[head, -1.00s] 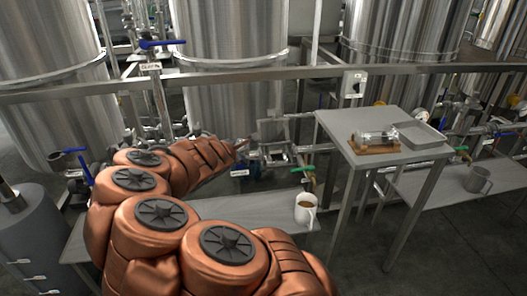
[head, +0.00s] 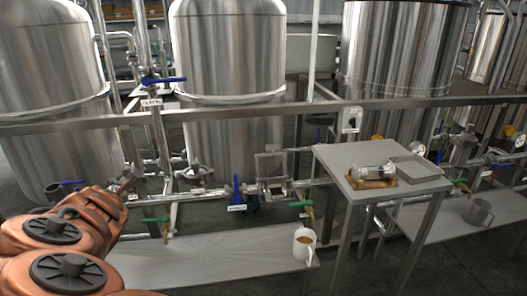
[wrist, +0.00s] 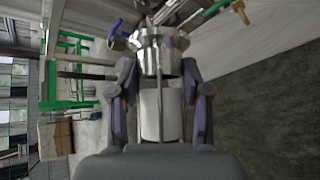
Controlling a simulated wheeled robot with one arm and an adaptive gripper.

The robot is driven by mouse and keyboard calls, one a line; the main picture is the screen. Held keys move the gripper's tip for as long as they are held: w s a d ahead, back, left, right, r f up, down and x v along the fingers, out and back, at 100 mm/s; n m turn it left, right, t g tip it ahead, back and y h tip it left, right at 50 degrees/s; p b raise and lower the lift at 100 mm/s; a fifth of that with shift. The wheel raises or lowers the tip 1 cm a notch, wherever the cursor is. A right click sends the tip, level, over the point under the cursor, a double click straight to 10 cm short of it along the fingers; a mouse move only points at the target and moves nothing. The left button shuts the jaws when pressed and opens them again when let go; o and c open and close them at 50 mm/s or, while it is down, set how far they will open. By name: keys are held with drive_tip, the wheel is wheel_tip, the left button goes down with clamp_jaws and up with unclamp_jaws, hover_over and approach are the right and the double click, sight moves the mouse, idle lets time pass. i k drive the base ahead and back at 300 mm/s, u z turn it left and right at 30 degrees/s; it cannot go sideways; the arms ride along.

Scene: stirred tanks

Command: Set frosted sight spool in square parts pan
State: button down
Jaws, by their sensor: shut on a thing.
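In the wrist view my gripper (wrist: 160,68) is shut on the frosted sight spool (wrist: 161,112), a whitish cylinder with a shiny metal end collar and thin rods, between the two dark fingers. In the head view my copper arm is at the lower left; I cannot make out the spool there. The square parts pan (head: 416,171), shallow and grey, sits on the right part of a small grey table (head: 408,190), well to the right of my arm. Its inside looks empty.
A clear spool (head: 375,172) lies on a wooden cradle (head: 372,183) left of the pan. A white mug (head: 304,245) stands on a low bench (head: 215,258); a grey mug (head: 478,212) is at right. A metal rail (head: 250,110) crosses before several steel tanks (head: 228,55).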

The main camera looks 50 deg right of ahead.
sight(412, 173)
drive_tip(key=u, duration=1)
drive_tip(key=k, duration=0.9)
drive_tip(key=z, duration=1.75)
drive_tip(key=i, duration=0.5)
